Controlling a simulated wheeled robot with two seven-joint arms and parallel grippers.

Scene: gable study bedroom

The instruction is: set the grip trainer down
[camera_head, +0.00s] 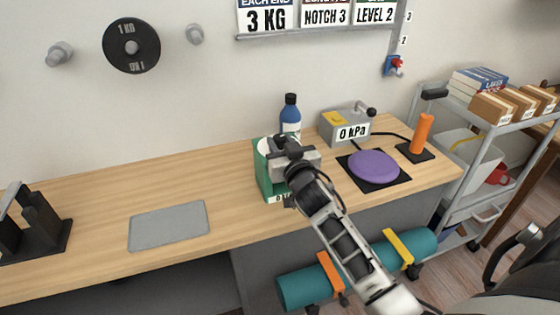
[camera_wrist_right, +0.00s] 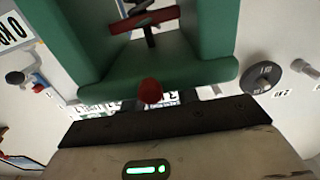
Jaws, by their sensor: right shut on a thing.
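My right gripper (camera_head: 288,158) is over the table at a green frame (camera_head: 263,170), which has a label on its front starting with 0. The arm covers much of the frame. In the right wrist view the green frame (camera_wrist_right: 110,87) fills the upper middle, with a red and black piece (camera_wrist_right: 145,22) inside and a red knob (camera_wrist_right: 150,92) at its crossbar. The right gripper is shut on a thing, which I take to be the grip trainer. Its outline and the fingertips are mostly hidden, so I cannot tell whether it touches the table. My left gripper is not in view.
A grey mat (camera_head: 168,226) and open wood lie to the left, with a black stand (camera_head: 38,225) at the far left. A blue bottle (camera_head: 291,112), a gauge box (camera_head: 345,126), a purple disc (camera_head: 374,166) and an orange handle (camera_head: 421,132) are close by.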

